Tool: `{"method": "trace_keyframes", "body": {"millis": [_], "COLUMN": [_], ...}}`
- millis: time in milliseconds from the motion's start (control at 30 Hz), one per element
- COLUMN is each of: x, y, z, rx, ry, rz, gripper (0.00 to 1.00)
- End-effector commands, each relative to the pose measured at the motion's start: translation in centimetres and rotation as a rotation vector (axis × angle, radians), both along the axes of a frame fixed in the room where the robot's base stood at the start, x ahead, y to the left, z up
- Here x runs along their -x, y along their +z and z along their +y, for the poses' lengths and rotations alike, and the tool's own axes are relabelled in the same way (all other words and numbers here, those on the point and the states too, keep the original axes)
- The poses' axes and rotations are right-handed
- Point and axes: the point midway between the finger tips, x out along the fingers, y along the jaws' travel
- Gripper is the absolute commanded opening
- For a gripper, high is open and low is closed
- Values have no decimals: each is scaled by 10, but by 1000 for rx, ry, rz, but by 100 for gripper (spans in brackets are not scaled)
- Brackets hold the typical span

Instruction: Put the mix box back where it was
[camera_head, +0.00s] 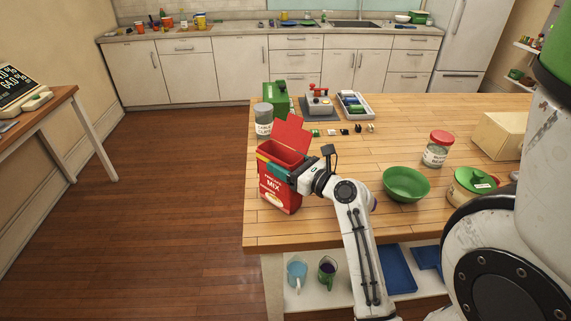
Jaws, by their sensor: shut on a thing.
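The red mix box (281,194) stands upright at the left edge of the wooden table (330,224), with its top flap open and tilted back. Its front label reads MIX. My gripper (280,169) reaches in from the right and is shut on the upper part of the box, with teal finger pads against it. The far side of the box and its inside bottom are hidden. I cannot tell whether its base touches the table.
Behind the box are a labelled can (264,121) and a green container (277,97). Small items (344,131) lie mid-table. The front left tabletop is clear.

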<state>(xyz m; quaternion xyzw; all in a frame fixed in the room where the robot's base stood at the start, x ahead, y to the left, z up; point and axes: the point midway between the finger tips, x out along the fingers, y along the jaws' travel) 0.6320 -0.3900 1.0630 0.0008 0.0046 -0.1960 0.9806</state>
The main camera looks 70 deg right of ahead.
Motion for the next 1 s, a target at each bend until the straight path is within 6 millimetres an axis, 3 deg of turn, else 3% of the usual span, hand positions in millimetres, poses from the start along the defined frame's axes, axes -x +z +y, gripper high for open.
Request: {"method": "trace_keyframes", "body": {"millis": [400, 433, 700, 1000], "x": [0, 0, 0, 2], "y": [-4, -5, -5, -2], "z": [0, 0, 0, 0], "rx": [0, -1, 0, 1], "ry": [-1, 0, 0, -1], "rz": [-3, -1, -1, -1], "gripper": [30, 68, 92, 92]}}
